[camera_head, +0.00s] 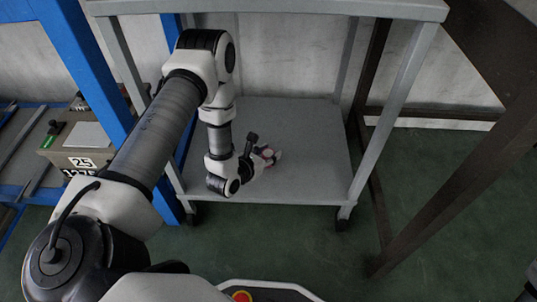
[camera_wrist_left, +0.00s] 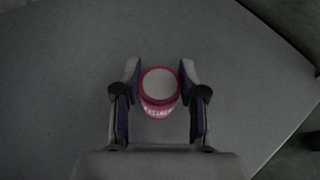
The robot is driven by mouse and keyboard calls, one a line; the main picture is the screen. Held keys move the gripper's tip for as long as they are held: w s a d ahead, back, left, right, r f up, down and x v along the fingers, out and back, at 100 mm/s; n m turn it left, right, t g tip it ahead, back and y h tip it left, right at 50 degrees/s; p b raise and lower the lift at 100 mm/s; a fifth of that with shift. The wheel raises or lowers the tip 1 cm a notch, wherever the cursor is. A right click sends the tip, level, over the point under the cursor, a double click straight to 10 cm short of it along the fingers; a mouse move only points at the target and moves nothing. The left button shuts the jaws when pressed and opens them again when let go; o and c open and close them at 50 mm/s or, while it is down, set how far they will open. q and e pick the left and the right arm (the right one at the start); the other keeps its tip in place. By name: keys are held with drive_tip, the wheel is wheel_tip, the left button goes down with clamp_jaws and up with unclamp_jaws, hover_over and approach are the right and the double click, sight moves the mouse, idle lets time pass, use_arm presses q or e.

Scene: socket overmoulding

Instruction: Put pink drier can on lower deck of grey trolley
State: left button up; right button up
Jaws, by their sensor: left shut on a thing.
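The pink drier can (camera_wrist_left: 159,92), with a pale round top and pale lettering on its pink side, is between the two fingers of my left gripper (camera_wrist_left: 160,88) in the left wrist view. The gripper is shut on it. The grey lower deck (camera_wrist_left: 50,100) of the trolley lies beneath the can; I cannot tell whether the can touches it. In the head view my left arm reaches in under the trolley's upper deck (camera_head: 280,8), and my left gripper (camera_head: 272,155) is over the lower deck (camera_head: 310,150). The can is mostly hidden there.
The lower deck is otherwise bare. Grey trolley legs (camera_head: 392,110) stand at its corners. A blue frame (camera_head: 85,70) and a box marked 25 (camera_head: 80,150) are to the left. A brown metal frame (camera_head: 440,170) stands to the right on green floor.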

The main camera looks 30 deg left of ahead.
use_arm(q)
drive_tip(key=shift+f, duration=0.25)
drive_tip(key=o, duration=1.1)
drive_tip(key=shift+o, duration=0.2)
drive_tip(key=shift+r, duration=0.1)
drive_tip(key=shift+r, duration=0.15)
drive_tip(key=shift+s+r+p, duration=0.2)
drive_tip(key=shift+s+p, duration=0.1)
drive_tip(key=shift+p, duration=0.05)
drive_tip(key=p+v, duration=0.5)
drive_tip(key=v, duration=0.6)
drive_tip(key=shift+w, duration=0.1)
drive_tip(key=shift+s, duration=0.3)
